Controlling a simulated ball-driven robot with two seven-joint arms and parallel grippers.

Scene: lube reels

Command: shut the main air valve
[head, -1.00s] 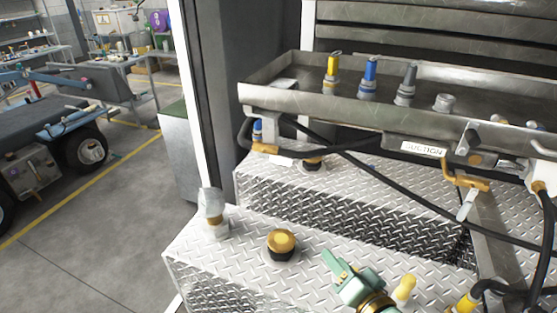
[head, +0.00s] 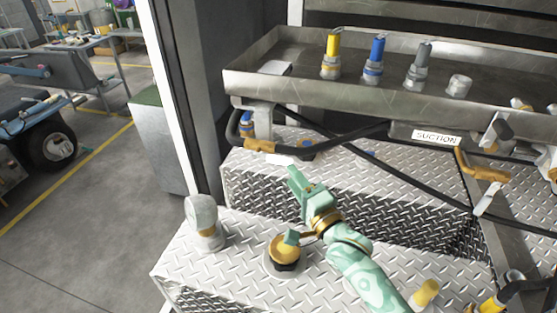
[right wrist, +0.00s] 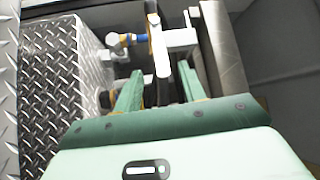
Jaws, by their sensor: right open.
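My right gripper (head: 293,212) is light green and open, reaching in over the diamond-plate steps below the tray. Its two fingers also show in the right wrist view (right wrist: 160,88), spread apart with nothing gripped. Under the tray's left end is a valve-like fitting (head: 263,122) with a blue part and an orange-yellow piece below; the gripper is below and to its right, apart from it. No label names the main air valve. My left gripper is not seen.
The metal tray (head: 340,92) holds yellow, blue and grey capped fittings. A SUCTION label (head: 437,138) and another orange-handled fitting (head: 480,165) are at the right. Black hoses cross below the tray. A brass cap (head: 283,248) and a clear-topped fitting (head: 203,222) stand on the lower step.

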